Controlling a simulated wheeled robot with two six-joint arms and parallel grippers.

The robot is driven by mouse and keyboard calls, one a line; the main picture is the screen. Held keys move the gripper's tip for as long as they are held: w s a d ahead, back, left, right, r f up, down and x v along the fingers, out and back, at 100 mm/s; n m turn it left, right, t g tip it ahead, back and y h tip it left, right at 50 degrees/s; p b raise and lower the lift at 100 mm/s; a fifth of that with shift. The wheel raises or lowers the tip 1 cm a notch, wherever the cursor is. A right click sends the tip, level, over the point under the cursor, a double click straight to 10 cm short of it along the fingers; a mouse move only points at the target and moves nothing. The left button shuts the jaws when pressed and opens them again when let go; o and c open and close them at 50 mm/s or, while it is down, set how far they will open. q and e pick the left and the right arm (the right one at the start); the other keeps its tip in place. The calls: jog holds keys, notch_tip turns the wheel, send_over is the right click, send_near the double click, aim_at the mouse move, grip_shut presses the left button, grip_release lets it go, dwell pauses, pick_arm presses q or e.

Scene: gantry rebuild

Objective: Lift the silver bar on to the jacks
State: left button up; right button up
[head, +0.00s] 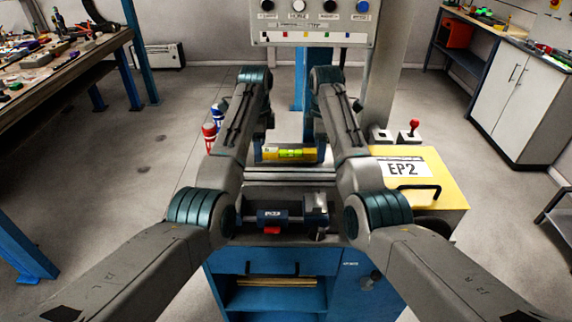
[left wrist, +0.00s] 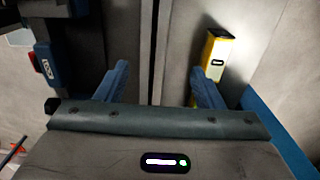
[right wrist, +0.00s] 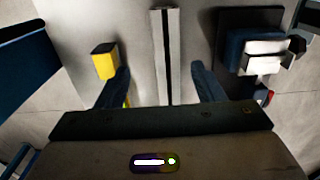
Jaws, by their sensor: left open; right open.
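A narrow silver strip with a dark line along it, apparently the bar, lies crosswise on the grey bench top in the head view (head: 292,172). It also shows in the right wrist view (right wrist: 166,40). I cannot tell it surely from a slot in the bench. My left gripper (left wrist: 158,88) is open, its fingers on either side of a dark lengthwise line. My right gripper (right wrist: 163,88) is open, with the silver strip running between its fingers. Both appear empty; contact and height are unclear. I cannot pick out the jacks with certainty.
A yellow spirit level (head: 289,153) lies just behind the strip. A blue and grey vise-like device (head: 285,216) is at the bench front. Red (head: 209,135) and blue (head: 217,114) cylinders stand left. A yellow-topped EP2 cabinet (head: 450,183) stands right; a control panel (head: 313,25) rises behind.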

aim_at(261, 171)
pick_arm(q)
jog(key=shift+s+r, duration=0.15)
jog(key=shift+r, duration=0.15)
pick_arm(e)
jog(key=shift+s+r, duration=0.15)
jog(key=shift+r, duration=0.15)
pick_arm(q)
jog(key=f, duration=1)
jog(key=shift+s+f, duration=0.2)
jog(key=shift+s, duration=0.15)
pick_arm(e)
jog(key=f, duration=1)
jog(key=shift+s+f, duration=0.2)
jog(key=shift+s, duration=0.15)
pick_arm(q)
jog(key=shift+s+r, duration=0.1)
pick_arm(e)
jog(key=shift+s, duration=0.1)
pick_arm(q)
grip_shut()
pick_arm(e)
grip_shut()
jog(key=shift+r, duration=0.1)
